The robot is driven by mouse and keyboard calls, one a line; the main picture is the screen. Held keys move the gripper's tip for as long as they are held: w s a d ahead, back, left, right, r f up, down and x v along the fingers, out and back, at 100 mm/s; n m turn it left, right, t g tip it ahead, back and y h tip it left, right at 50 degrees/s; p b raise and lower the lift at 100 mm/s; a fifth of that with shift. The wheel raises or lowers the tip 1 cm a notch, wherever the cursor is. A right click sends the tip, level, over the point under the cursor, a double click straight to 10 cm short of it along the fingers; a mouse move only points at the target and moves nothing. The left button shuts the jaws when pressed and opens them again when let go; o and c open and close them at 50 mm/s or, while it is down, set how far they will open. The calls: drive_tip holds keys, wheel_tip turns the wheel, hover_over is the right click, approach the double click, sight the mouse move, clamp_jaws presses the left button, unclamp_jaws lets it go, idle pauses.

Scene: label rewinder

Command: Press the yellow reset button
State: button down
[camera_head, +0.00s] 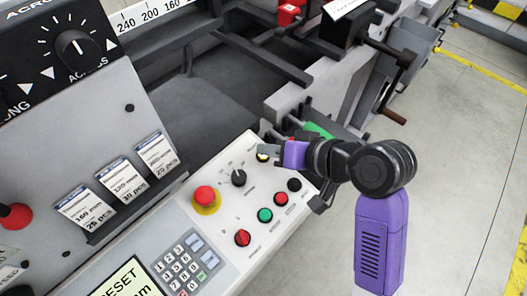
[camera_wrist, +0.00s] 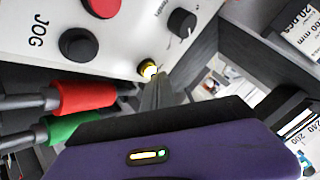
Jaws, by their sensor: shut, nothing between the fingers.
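The yellow button (camera_head: 262,157) sits at the top right corner of the white control panel (camera_head: 222,217).
A black knob (camera_head: 238,177), a red emergency stop (camera_head: 205,195) and red, green and black buttons share the panel. In the wrist view, red (camera_wrist: 85,97) and green (camera_wrist: 75,128) sleeved handles lie close left of my gripper. Open floor (camera_head: 455,160) lies at the right.

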sight(272, 164)
drive_tip(key=shift+f, duration=0.45)
idle(0.3)
idle(0.3)
drive_tip(key=shift+r+p, duration=0.9)
drive_tip(key=shift+p, duration=0.05)
drive_tip(key=shift+r, duration=0.1)
drive_tip(key=r+p, duration=0.4)
drive_tip(key=p, duration=0.1)
drive_tip(key=shift+s+d+r, duration=0.3)
drive_tip(key=shift+d+r, duration=0.05)
drive_tip(key=shift+r, duration=0.05)
idle(0.4)
